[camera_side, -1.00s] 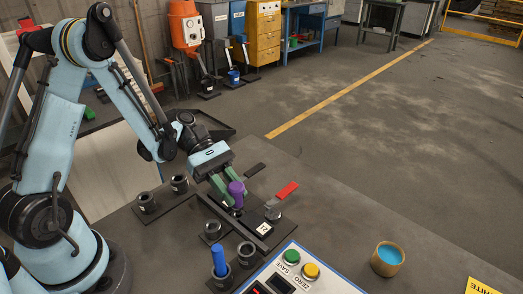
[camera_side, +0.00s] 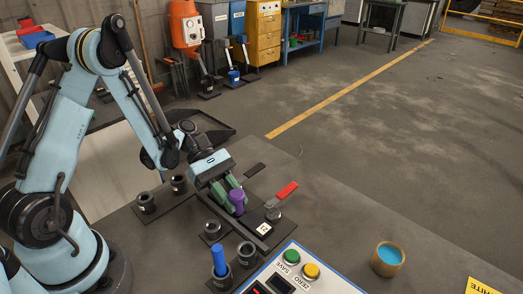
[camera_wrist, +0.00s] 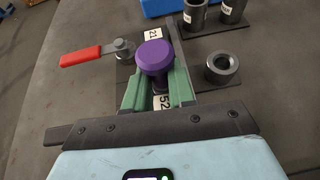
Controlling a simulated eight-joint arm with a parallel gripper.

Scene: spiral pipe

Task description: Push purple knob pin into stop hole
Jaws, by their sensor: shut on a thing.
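The purple knob pin (camera_side: 236,198) stands roughly upright over the dark fixture plate (camera_side: 252,222). My gripper (camera_side: 234,196) has green fingers shut on the purple knob pin. In the wrist view the round purple knob (camera_wrist: 155,58) sits between the green fingers, with number labels 21 and 52 beside it. The pin's lower end and the stop hole are hidden, so I cannot tell how deep the pin sits.
Black cylindrical holders stand nearby, one with a blue pin (camera_side: 219,260). A button panel (camera_side: 300,272) is in front, and a tan cup with blue contents (camera_side: 387,259) is at right.

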